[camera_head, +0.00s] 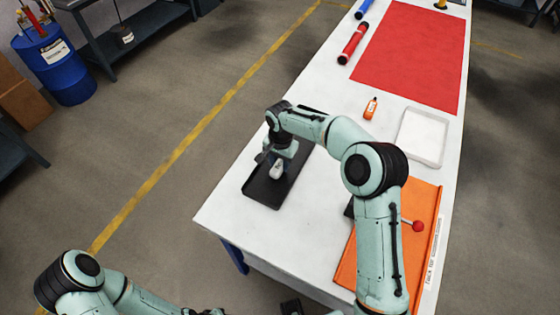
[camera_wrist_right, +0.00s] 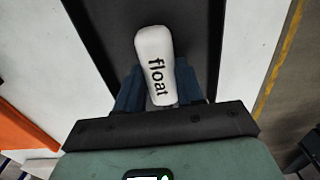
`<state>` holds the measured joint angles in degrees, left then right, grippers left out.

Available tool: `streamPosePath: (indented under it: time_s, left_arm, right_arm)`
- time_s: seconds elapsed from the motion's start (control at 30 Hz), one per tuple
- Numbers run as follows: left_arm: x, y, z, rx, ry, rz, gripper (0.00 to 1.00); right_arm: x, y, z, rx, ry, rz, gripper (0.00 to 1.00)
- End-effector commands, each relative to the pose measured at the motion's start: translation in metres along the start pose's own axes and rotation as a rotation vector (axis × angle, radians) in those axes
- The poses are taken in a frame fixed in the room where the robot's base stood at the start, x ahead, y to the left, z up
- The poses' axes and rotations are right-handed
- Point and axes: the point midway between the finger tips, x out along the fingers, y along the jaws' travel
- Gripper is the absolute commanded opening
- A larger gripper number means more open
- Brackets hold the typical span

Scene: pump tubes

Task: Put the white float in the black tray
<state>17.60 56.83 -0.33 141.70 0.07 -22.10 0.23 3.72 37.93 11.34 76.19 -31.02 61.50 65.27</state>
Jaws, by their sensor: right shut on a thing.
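The white float (camera_head: 278,169), marked "float" in black letters, is in my right gripper (camera_head: 277,158). In the right wrist view the float (camera_wrist_right: 154,50) lies between the two blue-grey fingers, which are shut on it. The black tray (camera_head: 263,192) lies on the near left part of the white table. The float is over the tray's inside; I cannot tell whether it touches the tray floor. In the right wrist view the tray (camera_wrist_right: 98,25) fills the background behind the float.
An orange bottle (camera_head: 370,108), a white tray (camera_head: 421,137) and a red mat (camera_head: 410,55) are farther back. A red tube (camera_head: 352,43) lies beside the mat. An orange board (camera_head: 425,210) with a red-knobbed lever (camera_head: 417,226) is at right.

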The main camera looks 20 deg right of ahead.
Motion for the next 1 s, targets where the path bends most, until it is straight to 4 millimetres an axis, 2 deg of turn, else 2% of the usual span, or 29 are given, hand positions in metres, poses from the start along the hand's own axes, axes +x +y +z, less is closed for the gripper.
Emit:
streamPosePath:
  time_s: [0.2, 0.23, 0.3, 0.67, 0.77, 1.0]
  left_arm:
    - [0.002, -0.001, 0.001, 0.0, -0.001, 0.0, 0.43]
    - [0.002, -0.001, 0.0, 0.0, -0.001, 0.0, 0.43]
    - [0.002, -0.001, 0.0, 0.0, -0.001, 0.0, 0.43]
    - [-0.001, 0.0, 0.0, 0.0, 0.0, 0.0, 0.43]
    - [-0.001, 0.001, 0.0, 0.0, 0.001, 0.0, 0.43]
    - [-0.007, 0.003, -0.002, 0.001, 0.003, 0.001, 0.43]
  right_arm:
    - [0.004, 0.0, 0.0, -0.001, 0.0, 0.0, 0.0]
    - [0.003, 0.0, 0.0, -0.001, 0.0, -0.001, 0.47]
    - [0.003, 0.0, 0.0, -0.001, 0.0, -0.001, 0.63]
    - [-0.004, 0.0, 0.0, 0.0, 0.001, -0.001, 0.63]
    - [-0.017, -0.001, -0.001, -0.001, 0.004, -0.004, 0.63]
    - [-0.069, -0.001, 0.0, 0.0, 0.003, -0.005, 0.63]
